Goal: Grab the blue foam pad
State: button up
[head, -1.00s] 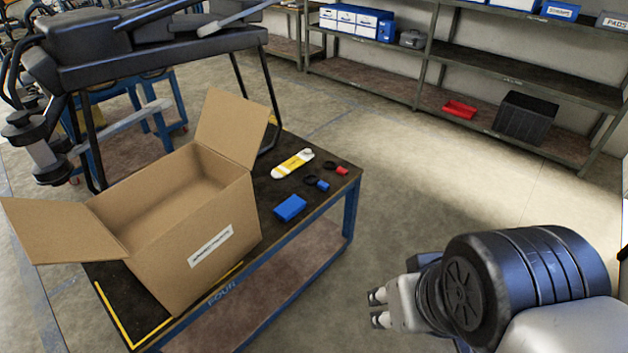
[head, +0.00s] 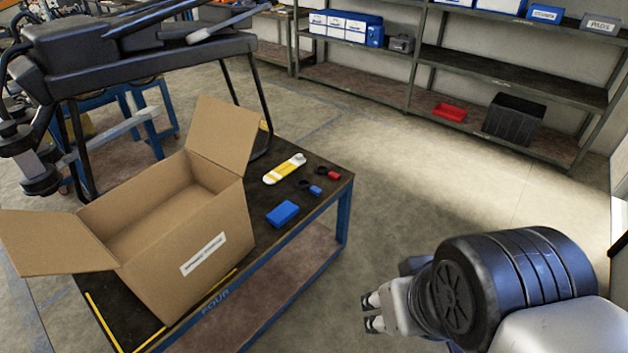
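The blue foam pad (head: 282,213) is a flat blue block in the head view. It lies on the dark top of the workbench, to the right of the open cardboard box and close to the bench's front edge. My gripper (head: 371,312) is to the right of and below the pad in the picture, off the bench and over the floor. Its two fingertips are apart with a gap between them, and nothing shows in it. The pad is fully in view.
The cardboard box (head: 180,238) with raised flaps fills the bench's left part. A yellow-and-white item (head: 284,169), a small blue piece (head: 316,190) and a small red piece (head: 334,175) lie behind the pad. Shelving (head: 480,68) stands at the back. Floor is clear right of the bench.

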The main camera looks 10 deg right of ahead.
aim_at(281, 215)
jog(key=i+j+u, duration=0.1)
jog(key=i, duration=0.65)
jog(key=i+j+u, duration=0.15)
jog(key=i, duration=0.55)
